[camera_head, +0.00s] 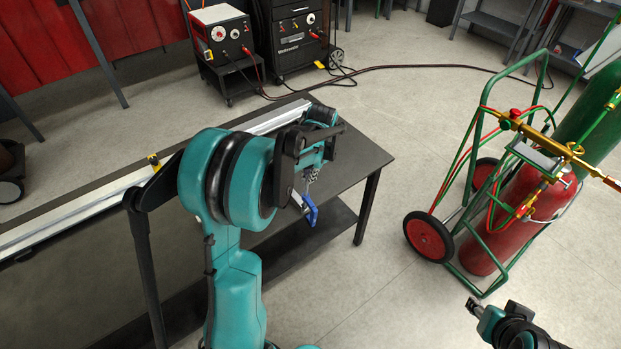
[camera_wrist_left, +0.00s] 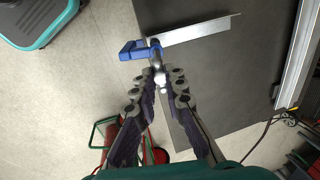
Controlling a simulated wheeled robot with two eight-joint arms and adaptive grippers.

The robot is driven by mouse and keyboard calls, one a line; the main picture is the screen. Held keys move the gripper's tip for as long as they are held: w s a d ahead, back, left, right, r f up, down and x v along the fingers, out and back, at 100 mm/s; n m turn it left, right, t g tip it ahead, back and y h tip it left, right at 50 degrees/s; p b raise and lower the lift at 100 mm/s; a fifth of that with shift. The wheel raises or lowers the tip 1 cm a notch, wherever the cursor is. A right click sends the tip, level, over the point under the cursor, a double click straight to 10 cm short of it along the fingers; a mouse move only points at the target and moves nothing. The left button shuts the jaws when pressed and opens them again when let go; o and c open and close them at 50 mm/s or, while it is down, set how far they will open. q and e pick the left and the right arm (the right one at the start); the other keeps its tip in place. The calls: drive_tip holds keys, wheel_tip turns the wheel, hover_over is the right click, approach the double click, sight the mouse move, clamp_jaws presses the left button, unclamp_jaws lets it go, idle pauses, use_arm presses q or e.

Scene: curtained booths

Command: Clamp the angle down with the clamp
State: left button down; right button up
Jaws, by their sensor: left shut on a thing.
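The clamp (camera_head: 310,210), with a blue frame and metal parts, is at the table's near right edge. It also shows in the left wrist view (camera_wrist_left: 140,48). My left gripper (camera_head: 311,178) is shut on its metal part; the fingers show in the wrist view (camera_wrist_left: 161,80). The angle (camera_wrist_left: 195,29), a pale metal strip, lies on the dark table (camera_wrist_left: 235,70), one end by the clamp. I cannot tell whether the clamp touches the angle. In the head view my left arm hides most of the angle. My right gripper (camera_head: 474,307) is low at the right, its fingers unclear.
A long pale rail (camera_head: 75,214) runs along the table top (camera_head: 352,150). A green cart (camera_head: 470,200) with a red cylinder (camera_head: 497,235) and a green one (camera_head: 590,110) stands to the right. Welding machines (camera_head: 222,38) stand behind. The floor between table and cart is clear.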

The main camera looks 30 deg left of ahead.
use_arm(q)
drive_tip(key=shift+m, duration=1.1)
drive_tip(key=m, duration=0.7)
drive_tip(key=shift+m, duration=0.3)
drive_tip(key=m, duration=0.4)
drive_tip(key=shift+d, duration=0.1)
drive_tip(key=c, duration=1.5)
unclamp_jaws()
drive_tip(key=shift+r, duration=0.1)
